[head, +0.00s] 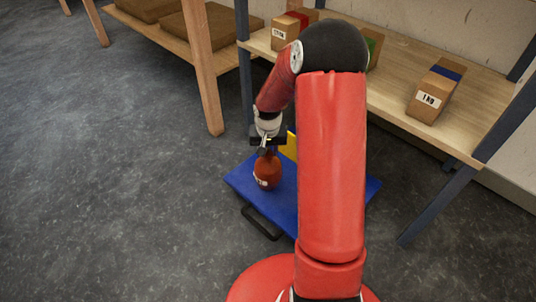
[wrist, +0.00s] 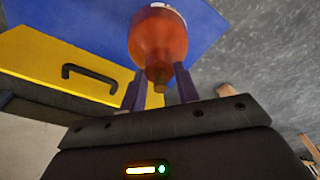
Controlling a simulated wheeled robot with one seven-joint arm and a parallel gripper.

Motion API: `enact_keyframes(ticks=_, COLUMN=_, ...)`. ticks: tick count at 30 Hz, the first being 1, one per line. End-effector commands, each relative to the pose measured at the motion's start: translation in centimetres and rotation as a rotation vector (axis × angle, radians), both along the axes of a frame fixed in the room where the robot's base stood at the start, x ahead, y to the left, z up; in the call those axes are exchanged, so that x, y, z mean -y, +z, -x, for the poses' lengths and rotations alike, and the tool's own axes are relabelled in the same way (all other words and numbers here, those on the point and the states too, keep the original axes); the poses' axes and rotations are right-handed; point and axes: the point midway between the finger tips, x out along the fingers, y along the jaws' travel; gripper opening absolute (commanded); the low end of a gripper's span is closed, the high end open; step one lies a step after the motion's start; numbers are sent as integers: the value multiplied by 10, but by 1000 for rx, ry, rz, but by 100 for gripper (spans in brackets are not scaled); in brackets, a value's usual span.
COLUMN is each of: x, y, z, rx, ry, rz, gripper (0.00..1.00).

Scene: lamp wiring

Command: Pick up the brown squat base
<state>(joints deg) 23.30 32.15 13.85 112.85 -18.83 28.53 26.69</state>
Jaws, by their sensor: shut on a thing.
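The brown squat base (head: 267,172) is a rounded, orange-brown body with a pale label and a narrow neck on top. It is upright over the blue surface (head: 245,187); I cannot tell whether it touches it. My gripper (head: 266,148) points down from above and is shut on its neck. In the wrist view the base (wrist: 158,38) shows large, with its neck between the two fingers of my gripper (wrist: 159,88). Its underside is hidden.
A yellow panel (head: 290,147) stands behind the base; in the wrist view it has a black handle. Another black handle (head: 262,224) is at the blue surface's front. A wooden shelf (head: 390,92) holds labelled boxes, including a blue-striped one (head: 436,92). The floor at left is clear.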

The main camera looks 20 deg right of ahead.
Motion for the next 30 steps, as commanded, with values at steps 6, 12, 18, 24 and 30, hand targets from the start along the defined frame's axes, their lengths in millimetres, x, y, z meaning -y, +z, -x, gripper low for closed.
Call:
enact_keyframes(ticks=6, x=1, y=53, z=-2, rx=8, ry=-1, rz=3, gripper=0)
enact_keyframes(ticks=12, x=1, y=99, z=-2, rx=8, ry=0, rz=3, gripper=0)
enact_keyframes(ticks=18, x=0, y=136, z=-2, rx=5, ry=1, rz=2, gripper=0)
enact_keyframes(ticks=24, x=0, y=160, z=-1, rx=5, ry=0, rz=2, gripper=0)
enact_keyframes(ticks=30, x=0, y=171, z=-1, rx=5, ry=1, rz=2, gripper=0)
